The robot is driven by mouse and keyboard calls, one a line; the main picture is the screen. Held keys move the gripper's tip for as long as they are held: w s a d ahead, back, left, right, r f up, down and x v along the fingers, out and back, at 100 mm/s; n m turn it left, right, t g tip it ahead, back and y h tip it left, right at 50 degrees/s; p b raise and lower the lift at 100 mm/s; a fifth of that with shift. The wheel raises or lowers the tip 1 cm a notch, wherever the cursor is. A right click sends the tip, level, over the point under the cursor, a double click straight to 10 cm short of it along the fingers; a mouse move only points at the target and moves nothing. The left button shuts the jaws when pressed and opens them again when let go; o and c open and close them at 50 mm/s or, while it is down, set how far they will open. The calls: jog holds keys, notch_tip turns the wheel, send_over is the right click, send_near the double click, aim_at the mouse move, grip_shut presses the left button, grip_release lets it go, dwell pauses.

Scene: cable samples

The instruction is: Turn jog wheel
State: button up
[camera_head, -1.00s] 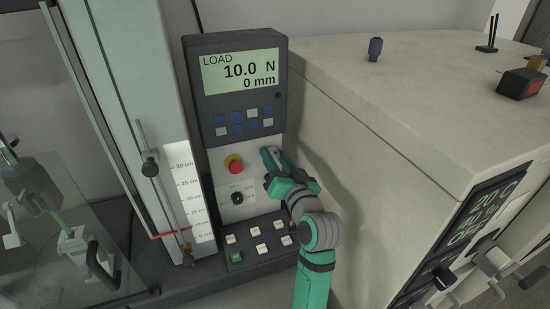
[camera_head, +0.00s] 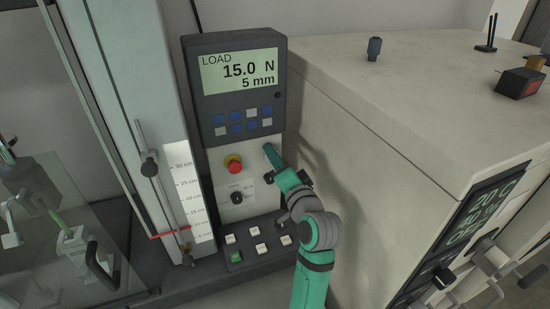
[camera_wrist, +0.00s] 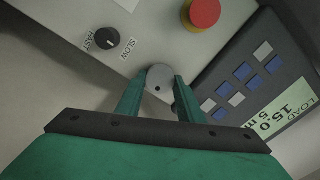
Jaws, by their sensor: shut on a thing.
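The jog wheel (camera_wrist: 158,79) is a small round grey knob with a dark dimple on its face, seen in the wrist view. It sits on the light panel between the speed knob and the dark display unit. My gripper (camera_wrist: 159,84) has its two green fingers on either side of the wheel, closed on its rim. In the head view my gripper (camera_head: 270,152) reaches the panel right of the red button and hides most of the wheel. The display (camera_head: 240,72) reads LOAD 15.0 N and 5 mm.
A red emergency button (camera_head: 233,164) and a black SLOW/FAST knob (camera_head: 237,197) are close left of my gripper. White keys and a green key (camera_head: 235,257) lie below. A large beige cabinet (camera_head: 400,100) stands to the right.

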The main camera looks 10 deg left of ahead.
jog(key=shift+f, duration=0.1)
dwell(0.3)
jog(key=o, duration=1.1)
jog(key=shift+c, duration=0.2)
jog(key=v, duration=1)
jog(key=shift+s+d, duration=0.25)
jog(key=shift+s, duration=0.1)
